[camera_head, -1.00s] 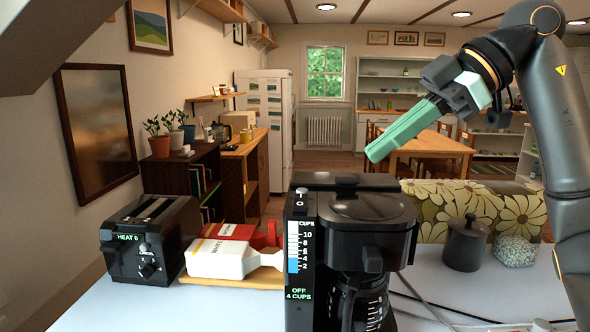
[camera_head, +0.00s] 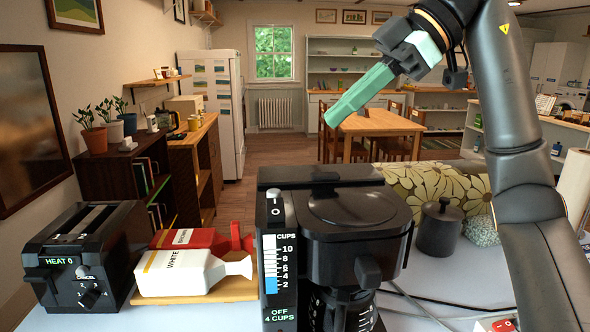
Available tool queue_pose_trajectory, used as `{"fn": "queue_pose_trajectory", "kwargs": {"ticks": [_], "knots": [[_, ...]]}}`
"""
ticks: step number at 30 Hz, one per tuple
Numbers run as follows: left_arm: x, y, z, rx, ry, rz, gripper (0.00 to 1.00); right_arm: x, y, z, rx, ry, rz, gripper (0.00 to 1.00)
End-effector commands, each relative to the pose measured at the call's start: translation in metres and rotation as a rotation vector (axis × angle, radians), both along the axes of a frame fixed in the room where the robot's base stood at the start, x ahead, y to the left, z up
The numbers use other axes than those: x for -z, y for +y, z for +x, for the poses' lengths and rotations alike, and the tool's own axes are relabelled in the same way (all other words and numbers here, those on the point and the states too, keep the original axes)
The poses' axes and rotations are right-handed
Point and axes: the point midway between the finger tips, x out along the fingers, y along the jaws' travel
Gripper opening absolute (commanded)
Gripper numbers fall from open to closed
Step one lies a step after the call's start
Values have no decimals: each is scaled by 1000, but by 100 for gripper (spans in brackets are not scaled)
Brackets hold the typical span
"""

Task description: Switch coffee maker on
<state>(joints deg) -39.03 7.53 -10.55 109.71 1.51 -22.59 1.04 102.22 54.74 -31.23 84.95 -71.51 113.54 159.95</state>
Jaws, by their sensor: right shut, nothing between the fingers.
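The black coffee maker (camera_head: 340,225) stands upright on the pale counter in the middle of the view. A light rocker switch (camera_head: 275,204) is at the top of its front left strip, above a cup scale. Its display (camera_head: 279,315) reads "OFF 4 CUPS". The glass carafe (camera_head: 342,311) sits low in its front, partly cut off by the frame. My right gripper (camera_head: 331,118), with green fingers, is shut and empty. It appears above and slightly right of the switch, pointing down and left, apart from the coffee maker. My left gripper is not in view.
A black toaster (camera_head: 85,262) reading "HEAT 0" stands at left. A white carton (camera_head: 180,273) and a red carton (camera_head: 190,238) lie on a wooden board (camera_head: 240,288). A lidded dark pot (camera_head: 438,229) and a cable are at right.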

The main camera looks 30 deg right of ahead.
Motion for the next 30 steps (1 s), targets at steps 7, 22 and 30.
{"fn": "queue_pose_trajectory", "kwargs": {"ticks": [7,22,30], "knots": [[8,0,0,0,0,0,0,25,18,13,-3,3,-2,0],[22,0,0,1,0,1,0,97,56,46,0,3,-1,0],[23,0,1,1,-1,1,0,109,55,48,-1,0,0,0]]}}
